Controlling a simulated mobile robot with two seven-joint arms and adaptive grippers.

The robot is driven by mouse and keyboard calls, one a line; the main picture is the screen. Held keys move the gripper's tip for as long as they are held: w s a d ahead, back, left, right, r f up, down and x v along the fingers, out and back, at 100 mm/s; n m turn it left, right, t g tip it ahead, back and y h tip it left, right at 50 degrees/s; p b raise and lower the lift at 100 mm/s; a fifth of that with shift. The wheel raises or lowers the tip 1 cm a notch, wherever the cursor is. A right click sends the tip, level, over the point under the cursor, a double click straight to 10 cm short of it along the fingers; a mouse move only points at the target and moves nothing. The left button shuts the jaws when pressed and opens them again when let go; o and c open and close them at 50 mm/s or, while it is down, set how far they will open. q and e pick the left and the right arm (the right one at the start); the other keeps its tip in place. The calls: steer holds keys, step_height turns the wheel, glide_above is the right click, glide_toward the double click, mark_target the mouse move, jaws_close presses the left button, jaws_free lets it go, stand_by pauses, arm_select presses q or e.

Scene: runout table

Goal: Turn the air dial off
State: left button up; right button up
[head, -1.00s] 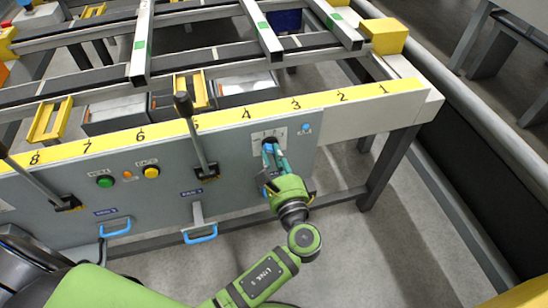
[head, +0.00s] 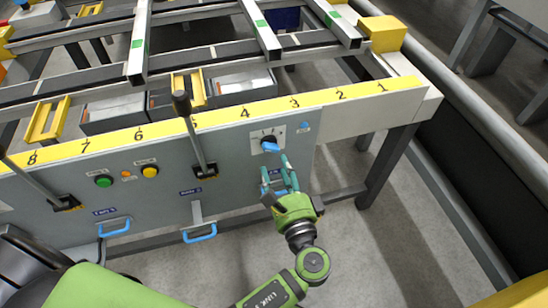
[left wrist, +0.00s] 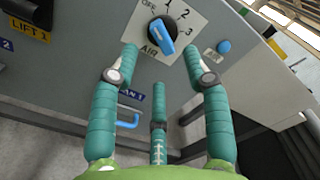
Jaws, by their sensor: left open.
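The air dial (head: 270,144) is a black round knob with a blue handle on a white plate, on the grey front panel below the number 4. In the left wrist view the dial (left wrist: 162,36) has marks OFF, 1, 2 and 3 above it and AIR below. Its blue handle slants from upper left to lower right, with OFF at the upper left; I cannot tell for sure which mark it points to. My left gripper (head: 278,172), green with teal fingers, is open and empty just below the dial, apart from it. My right gripper is not in view.
A blue button (head: 305,127) sits right of the dial. A black lever (head: 196,140) and a blue pull handle (head: 200,235) are to the left. Green (head: 104,181) and yellow (head: 150,171) buttons are further left. Open floor lies in front.

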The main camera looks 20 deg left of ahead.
arm_select(q)
steer(key=v, duration=0.7)
stand_by(0.3)
